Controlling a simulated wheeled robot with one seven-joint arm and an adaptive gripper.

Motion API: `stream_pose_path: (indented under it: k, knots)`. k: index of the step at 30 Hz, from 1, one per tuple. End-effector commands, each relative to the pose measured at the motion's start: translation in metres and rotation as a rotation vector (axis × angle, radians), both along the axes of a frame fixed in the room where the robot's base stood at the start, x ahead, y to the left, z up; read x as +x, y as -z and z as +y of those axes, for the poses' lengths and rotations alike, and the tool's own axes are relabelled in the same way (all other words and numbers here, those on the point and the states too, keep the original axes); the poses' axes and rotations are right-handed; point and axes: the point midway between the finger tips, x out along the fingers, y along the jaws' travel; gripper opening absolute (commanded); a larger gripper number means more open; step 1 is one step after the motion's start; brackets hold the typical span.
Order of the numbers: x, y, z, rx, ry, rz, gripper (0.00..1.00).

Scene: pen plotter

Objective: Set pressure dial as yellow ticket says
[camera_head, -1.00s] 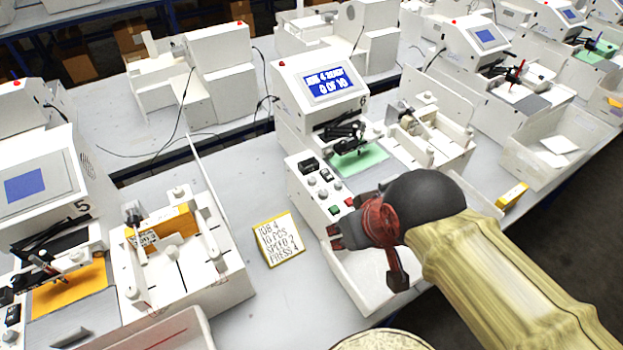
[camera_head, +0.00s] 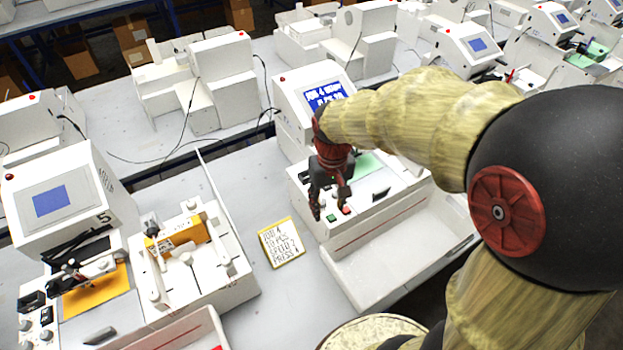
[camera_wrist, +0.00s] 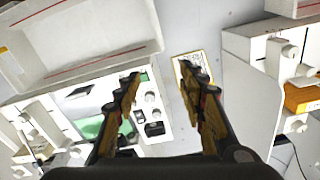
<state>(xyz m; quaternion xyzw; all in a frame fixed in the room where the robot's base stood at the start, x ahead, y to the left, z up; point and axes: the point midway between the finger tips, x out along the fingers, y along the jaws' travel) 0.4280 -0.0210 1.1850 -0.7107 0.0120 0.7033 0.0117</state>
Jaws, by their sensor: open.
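The yellow-edged ticket (camera_head: 281,242) lies on the bench left of the plotter's control panel; its lines read job 4, 10 pcs, speed 2, press 4. It also shows in the wrist view (camera_wrist: 192,56), partly behind a finger. My gripper (camera_head: 331,204) is open and points down over the panel, hiding its dials in the head view. A green button (camera_head: 332,218) and a red button (camera_head: 347,211) show by the fingertips. In the wrist view, several pale round knobs (camera_wrist: 149,97) sit between my open fingers (camera_wrist: 162,76). I cannot tell which knob is pressure or its setting.
The plotter's blue screen (camera_head: 322,93) stands behind my gripper, and a green sheet (camera_head: 371,164) lies to the right. An empty white tray (camera_head: 385,262) is in front. Another plotter (camera_head: 58,205) stands at left. Bare bench surrounds the ticket.

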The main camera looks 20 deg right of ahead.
Motion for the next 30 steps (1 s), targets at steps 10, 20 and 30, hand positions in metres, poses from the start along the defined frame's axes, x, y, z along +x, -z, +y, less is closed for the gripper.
stream_pose_path:
  k: [10,20,30]
  knots:
    - [0.093,0.066,-0.015,0.010,-0.025,0.123,0.41]
    - [0.182,0.098,-0.024,0.004,-0.082,0.042,0.41]
    - [0.193,0.121,-0.025,0.000,-0.115,0.015,0.41]
